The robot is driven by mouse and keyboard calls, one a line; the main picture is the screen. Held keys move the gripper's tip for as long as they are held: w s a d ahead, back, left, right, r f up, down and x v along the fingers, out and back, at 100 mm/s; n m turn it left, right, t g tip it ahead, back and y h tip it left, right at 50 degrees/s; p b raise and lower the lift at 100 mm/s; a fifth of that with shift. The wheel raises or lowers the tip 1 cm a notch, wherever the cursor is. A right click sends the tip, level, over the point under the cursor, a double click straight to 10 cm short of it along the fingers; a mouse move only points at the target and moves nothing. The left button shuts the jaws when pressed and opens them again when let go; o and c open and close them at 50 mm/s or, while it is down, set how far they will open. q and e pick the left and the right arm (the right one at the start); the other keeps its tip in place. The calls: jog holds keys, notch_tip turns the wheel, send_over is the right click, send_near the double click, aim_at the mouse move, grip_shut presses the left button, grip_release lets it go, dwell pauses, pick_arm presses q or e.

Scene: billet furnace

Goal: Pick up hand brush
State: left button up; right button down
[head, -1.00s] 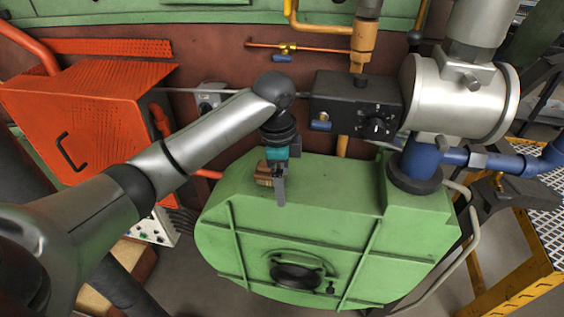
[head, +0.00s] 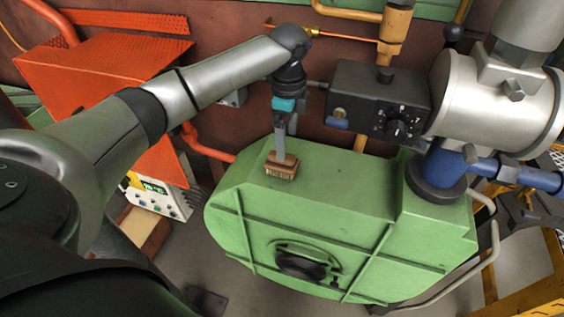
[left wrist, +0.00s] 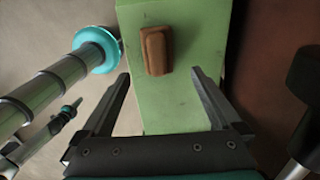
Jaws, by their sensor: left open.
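The hand brush (head: 283,168) has a brown wooden body and paler bristles along its side. It lies on top of the green furnace housing (head: 330,195), near the back left edge. In the left wrist view the brush (left wrist: 156,50) shows on the green surface, beyond the fingertips and roughly midway between them. My left gripper (head: 279,152) points down just above and behind the brush in the head view. Its two fingers stand wide apart in the left wrist view (left wrist: 160,76), with nothing between them. My right gripper is not clearly seen in either view.
A black control box (head: 378,103) with a knob stands right of my left gripper. A silver cylinder (head: 490,100) and blue pipe (head: 500,170) lie farther right. An orange perforated cabinet (head: 95,80) is at the left. The housing top right of the brush is clear.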

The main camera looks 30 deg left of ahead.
pick_arm(q)
notch_tip(320, 180, down, 2)
jog(key=shift+s+f, duration=0.1)
notch_tip(320, 180, down, 4)
jog(key=shift+s+a+f+p, duration=0.15)
jog(key=shift+f+p, duration=0.05)
jog(key=shift+p, duration=0.15)
pick_arm(e)
jog(key=shift+w+r, duration=0.35)
jog(key=shift+w, duration=0.05)
pick_arm(q)
jog(key=shift+r, duration=0.1)
grip_shut()
pick_arm(e)
jog(key=shift+a, duration=0.1)
pick_arm(q)
jog(key=shift+r, duration=0.1)
